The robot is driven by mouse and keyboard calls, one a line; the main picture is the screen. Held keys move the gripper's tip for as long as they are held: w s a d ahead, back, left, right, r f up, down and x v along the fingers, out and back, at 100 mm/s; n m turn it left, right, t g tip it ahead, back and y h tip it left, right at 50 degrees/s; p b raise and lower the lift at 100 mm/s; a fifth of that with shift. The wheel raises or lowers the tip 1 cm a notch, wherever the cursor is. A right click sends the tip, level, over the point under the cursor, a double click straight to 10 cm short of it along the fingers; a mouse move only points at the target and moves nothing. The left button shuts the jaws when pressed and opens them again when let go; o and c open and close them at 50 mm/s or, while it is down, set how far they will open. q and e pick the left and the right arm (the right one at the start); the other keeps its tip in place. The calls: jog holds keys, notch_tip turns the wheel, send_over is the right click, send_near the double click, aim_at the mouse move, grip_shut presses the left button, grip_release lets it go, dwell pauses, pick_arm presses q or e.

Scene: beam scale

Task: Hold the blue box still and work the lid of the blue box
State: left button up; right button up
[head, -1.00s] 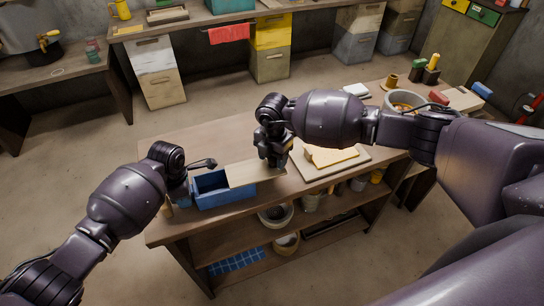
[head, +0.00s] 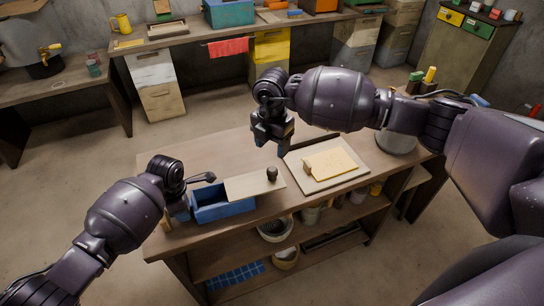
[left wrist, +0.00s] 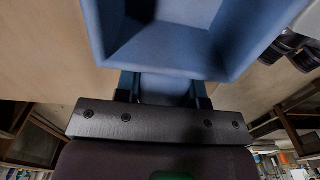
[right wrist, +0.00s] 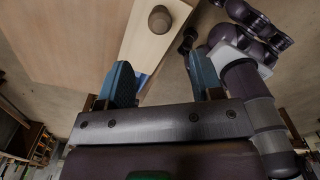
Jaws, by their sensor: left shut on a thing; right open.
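The blue box (head: 222,208) stands on the workbench at its front left, with its left part uncovered. The left wrist view shows the empty inside of the box (left wrist: 165,45). Its pale wooden lid (head: 245,186) is slid to the right and sticks out past the box. A dark round knob (head: 272,174) stands on the lid's right end. My left gripper (head: 187,206) is shut on the box's left wall. My right gripper (head: 271,143) is open and empty, above and behind the knob. The right wrist view also shows the lid (right wrist: 150,40) and knob (right wrist: 160,19) beyond the fingers.
A pale board (head: 300,176) with a yellow slab (head: 332,163) lies right of the lid. A grey pot (head: 396,143) stands at the bench's right end. The bench top (head: 215,155) behind the box is clear. Shelves with pots are below.

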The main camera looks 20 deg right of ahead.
notch_tip(320, 180, up, 2)
dwell(0.5)
pick_arm(q)
jog(key=o, duration=1.2)
jog(key=shift+c, duration=0.2)
